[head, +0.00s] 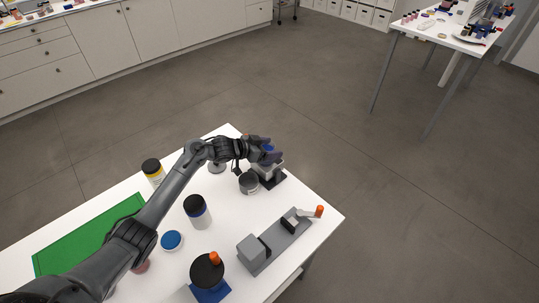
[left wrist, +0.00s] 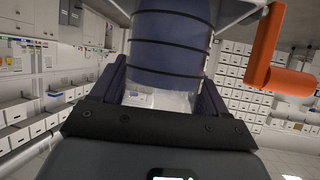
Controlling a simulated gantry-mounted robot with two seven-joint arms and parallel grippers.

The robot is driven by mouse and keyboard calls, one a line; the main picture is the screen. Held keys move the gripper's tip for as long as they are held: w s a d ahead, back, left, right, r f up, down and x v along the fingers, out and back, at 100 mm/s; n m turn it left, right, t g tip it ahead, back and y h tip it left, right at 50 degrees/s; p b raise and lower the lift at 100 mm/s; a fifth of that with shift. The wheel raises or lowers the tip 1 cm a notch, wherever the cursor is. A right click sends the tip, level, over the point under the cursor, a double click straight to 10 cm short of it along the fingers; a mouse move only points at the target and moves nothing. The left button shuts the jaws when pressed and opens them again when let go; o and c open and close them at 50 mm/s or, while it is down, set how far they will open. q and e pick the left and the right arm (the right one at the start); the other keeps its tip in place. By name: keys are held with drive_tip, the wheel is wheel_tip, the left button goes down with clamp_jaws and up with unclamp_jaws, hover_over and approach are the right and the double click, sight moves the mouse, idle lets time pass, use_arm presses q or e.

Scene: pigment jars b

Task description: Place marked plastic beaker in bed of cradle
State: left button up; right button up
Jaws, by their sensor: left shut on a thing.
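An orange handle (left wrist: 277,60) shows close to the right of the beaker. A long grey fixture (head: 275,240) with an end block and orange knob lies at the table's right.
A grey metal pot (head: 249,183) stands close beside the gripper.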

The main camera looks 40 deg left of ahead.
use_arm(q)
drive_tip(key=shift+f+b, duration=0.3)
drive_tip(key=shift+f, duration=1.25)
drive_tip(key=o, duration=0.7)
drive_tip(key=shift+f, duration=0.2)
drive_tip(key=o, duration=0.5)
drive_tip(key=shift+r, duration=0.1)
drive_tip(key=shift+r, duration=0.15)
drive_tip(key=p+v, duration=0.3)
drive_tip(key=v, duration=0.9)
